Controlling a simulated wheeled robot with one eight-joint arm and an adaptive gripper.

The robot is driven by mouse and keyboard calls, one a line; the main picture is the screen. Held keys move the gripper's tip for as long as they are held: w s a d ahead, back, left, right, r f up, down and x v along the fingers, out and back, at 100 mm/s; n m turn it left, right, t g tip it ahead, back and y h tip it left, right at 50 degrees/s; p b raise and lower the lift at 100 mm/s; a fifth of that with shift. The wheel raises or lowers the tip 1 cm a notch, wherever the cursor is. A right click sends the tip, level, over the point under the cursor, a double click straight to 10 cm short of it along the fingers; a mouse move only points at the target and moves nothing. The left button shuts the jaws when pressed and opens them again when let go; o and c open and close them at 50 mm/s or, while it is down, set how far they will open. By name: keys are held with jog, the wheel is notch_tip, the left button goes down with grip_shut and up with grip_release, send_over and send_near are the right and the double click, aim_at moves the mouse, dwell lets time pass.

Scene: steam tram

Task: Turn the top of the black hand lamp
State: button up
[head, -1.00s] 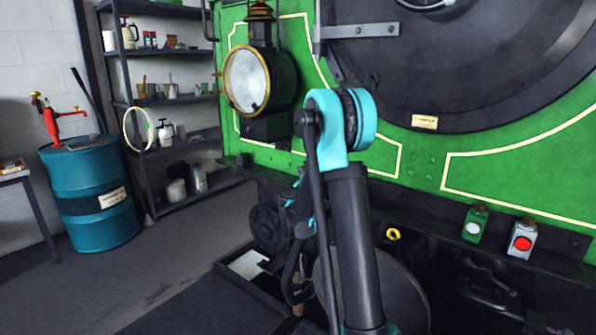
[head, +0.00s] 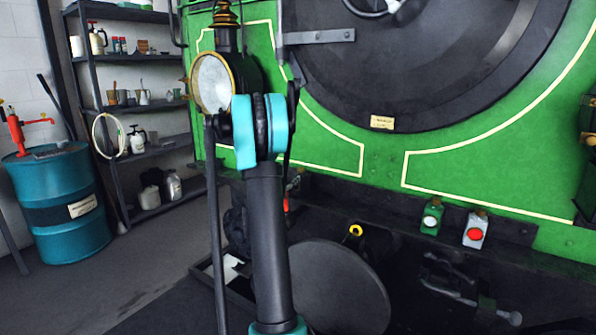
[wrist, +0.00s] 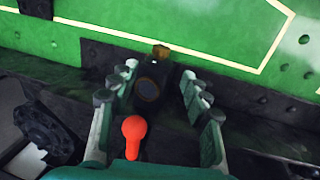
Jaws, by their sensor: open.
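The black hand lamp (wrist: 148,85) stands on the dark ledge in front of the green plate in the wrist view. Its brass-coloured top (wrist: 161,51) sticks up at the back, and a dark round lens faces me. My gripper (wrist: 158,98) is open, with one finger on each side of the lamp and a gap on both sides. The fingers look apart from the lamp and lower than its top in the picture. In the head view my arm hides most of the gripper and lamp.
A green lamp (head: 432,217) and a grey lamp with a red lens (head: 475,231) stand on the ledge to the right. A large round headlamp (head: 212,82) hangs behind my arm. A blue drum (head: 60,215) and shelves (head: 140,107) are at left.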

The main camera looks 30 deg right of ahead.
aim_at(301, 168)
jog(key=x, duration=1.2)
jog(key=shift+d, duration=0.25)
jog(key=shift+c, duration=0.2)
grip_shut()
jog(key=shift+m+g+h, duration=0.3)
jog(key=shift+m+g, duration=0.1)
jog(key=shift+g, duration=0.2)
jog(key=m+g+h, duration=0.1)
jog(key=g, duration=0.1)
jog(key=shift+w+a+m+g, duration=0.1)
jog(key=shift+m+g, duration=0.2)
jog(key=shift+m, duration=0.1)
jog(key=shift+m+g+h, duration=0.3)
jog(key=shift+m+g, duration=0.8)
jog(key=shift+g, duration=0.6)
jog(key=shift+m+g+h, duration=0.3)
jog(key=shift+m+g, duration=0.8)
jog(key=shift+g, duration=0.9)
